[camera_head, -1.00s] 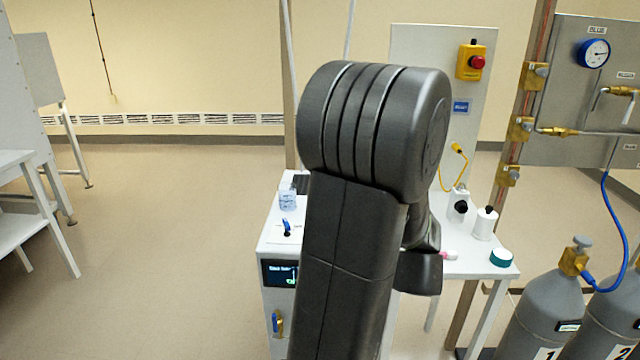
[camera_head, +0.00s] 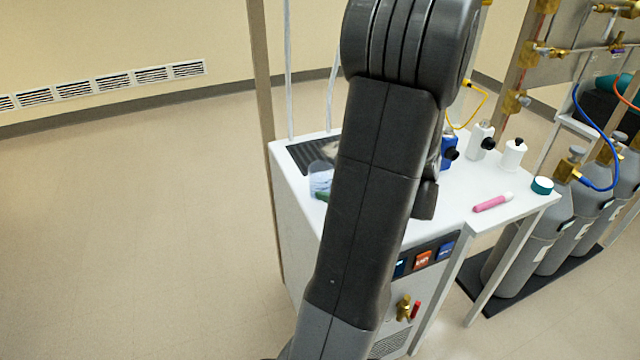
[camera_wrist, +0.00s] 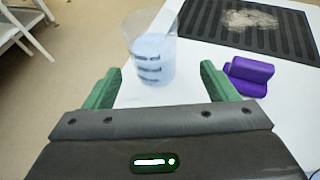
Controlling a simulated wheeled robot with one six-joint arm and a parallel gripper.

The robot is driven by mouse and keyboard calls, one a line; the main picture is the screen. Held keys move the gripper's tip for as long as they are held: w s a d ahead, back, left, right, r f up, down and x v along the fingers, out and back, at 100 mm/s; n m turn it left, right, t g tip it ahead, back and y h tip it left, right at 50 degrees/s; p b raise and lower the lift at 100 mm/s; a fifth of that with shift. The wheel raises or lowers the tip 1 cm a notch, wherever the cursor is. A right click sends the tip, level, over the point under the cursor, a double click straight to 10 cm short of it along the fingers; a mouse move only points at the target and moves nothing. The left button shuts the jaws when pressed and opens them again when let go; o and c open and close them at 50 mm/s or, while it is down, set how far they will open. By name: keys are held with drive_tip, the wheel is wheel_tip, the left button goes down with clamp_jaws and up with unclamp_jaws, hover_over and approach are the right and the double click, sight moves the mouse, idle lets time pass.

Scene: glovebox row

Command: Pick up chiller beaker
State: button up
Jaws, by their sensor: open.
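The chiller beaker (camera_head: 321,178) is a clear, graduated beaker on the white bench top, near its left edge and partly behind my arm in the head view. In the wrist view the beaker (camera_wrist: 152,52) stands upright just beyond my gripper (camera_wrist: 158,85), roughly centred between the two green fingers. The fingers are open and apart, with nothing held between them. In the head view only a little green of my gripper (camera_head: 323,196) shows beside the beaker; my arm hides the rest.
A black ribbed tray (camera_wrist: 262,28) lies behind the beaker. A purple object (camera_wrist: 249,76) lies right of my right finger. Grey gas cylinders (camera_head: 545,225) stand beyond.

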sight(320, 184)
drive_tip(key=shift+s+a+x, duration=0.1)
drive_tip(key=shift+x, duration=1.5)
drive_tip(key=shift+s+a+x, duration=0.1)
drive_tip(key=shift+s+x, duration=0.05)
drive_tip(key=shift+x, duration=1.45)
drive_tip(key=c, duration=1.1)
